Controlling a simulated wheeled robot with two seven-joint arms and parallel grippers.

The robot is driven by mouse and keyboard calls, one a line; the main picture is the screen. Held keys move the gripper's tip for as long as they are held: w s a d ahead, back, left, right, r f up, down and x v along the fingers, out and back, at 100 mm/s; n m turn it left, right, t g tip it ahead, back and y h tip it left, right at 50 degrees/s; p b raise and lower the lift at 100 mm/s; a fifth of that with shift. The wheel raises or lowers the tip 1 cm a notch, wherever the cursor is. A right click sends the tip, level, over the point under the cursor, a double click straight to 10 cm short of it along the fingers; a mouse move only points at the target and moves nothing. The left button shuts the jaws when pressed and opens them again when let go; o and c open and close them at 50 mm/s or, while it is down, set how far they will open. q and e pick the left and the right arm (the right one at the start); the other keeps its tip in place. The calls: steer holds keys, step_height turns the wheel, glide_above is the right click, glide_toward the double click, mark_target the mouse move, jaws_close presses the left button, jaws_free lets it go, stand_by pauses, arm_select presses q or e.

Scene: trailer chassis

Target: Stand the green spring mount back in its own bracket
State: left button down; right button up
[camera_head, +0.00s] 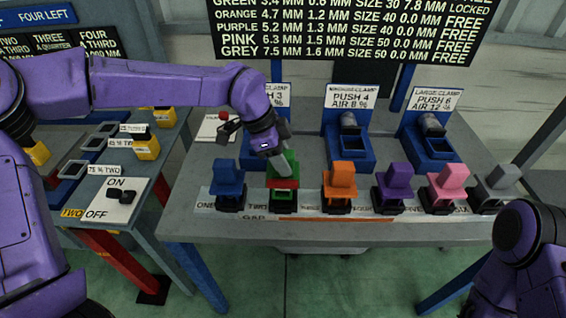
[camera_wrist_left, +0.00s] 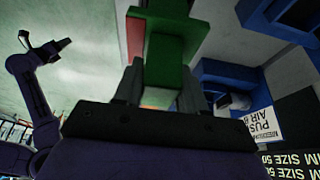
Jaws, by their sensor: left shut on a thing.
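The green spring mount (camera_head: 289,180) is in my left gripper (camera_head: 281,162), with a red part showing on it. In the left wrist view the green mount (camera_wrist_left: 168,60) sits between the two dark fingers, which are shut on it. In the head view it is just above or at its green and black bracket (camera_head: 283,205), in the row along the table's front. I cannot tell whether mount and bracket touch. The gripper partly covers the mount. My right arm shows at the lower right of the head view. My right gripper (camera_wrist_left: 62,45) is small and dark in the left wrist view.
Blue (camera_head: 229,175), orange (camera_head: 341,178), purple (camera_head: 396,176), pink (camera_head: 449,178) and grey (camera_head: 501,177) mounts stand in the same row, with blue and orange close on either side. Blue clamp stations (camera_head: 348,152) stand behind. A side table with an ON/OFF panel (camera_head: 113,200) is at left.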

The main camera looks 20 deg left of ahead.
arm_select(q)
step_height(320, 180, down, 3)
steer(key=shift+w+d+r, duration=0.1)
steer(key=shift+d+r, duration=0.05)
steer(key=shift+r, duration=0.05)
steer(key=shift+w+f, duration=0.1)
steer(key=shift+f, duration=0.3)
steer(key=c, duration=0.6)
jaws_free()
steer(key=shift+c, duration=0.2)
steer(key=b+v, duration=0.1)
steer(key=v, duration=1.1)
steer(key=shift+b, duration=0.3)
steer(key=shift+r, duration=0.1)
